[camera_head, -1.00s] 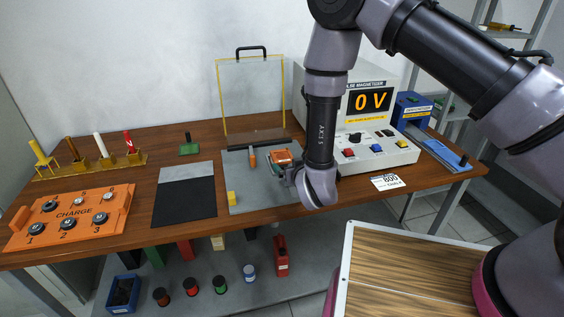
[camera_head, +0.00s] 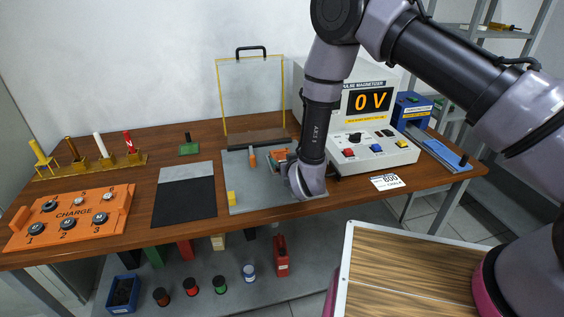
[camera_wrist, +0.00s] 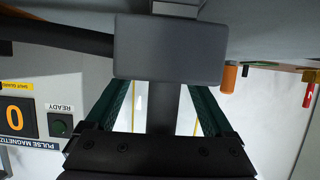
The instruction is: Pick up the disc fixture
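In the head view, an orange fixture (camera_head: 279,155), which I take to be the disc fixture, stands on the grey mat (camera_head: 243,184) in front of the clear shield. My wrist covers its right part. My gripper is low beside it, and its fingertips are hidden there. In the wrist view my gripper (camera_wrist: 160,90) has its two dark, green-edged fingers wide apart, with a pale surface visible between them. A dark grey block crosses in front of the finger ends, so contact with the fixture cannot be seen.
An orange post (camera_head: 252,158) stands left of the fixture, and a yellow block (camera_head: 231,198) lies at the mat's left edge. The pulse magnetizer (camera_head: 372,148) is close on the right. A yellow-framed clear shield (camera_head: 250,95) stands behind. The black-and-grey pad (camera_head: 185,198) is clear.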

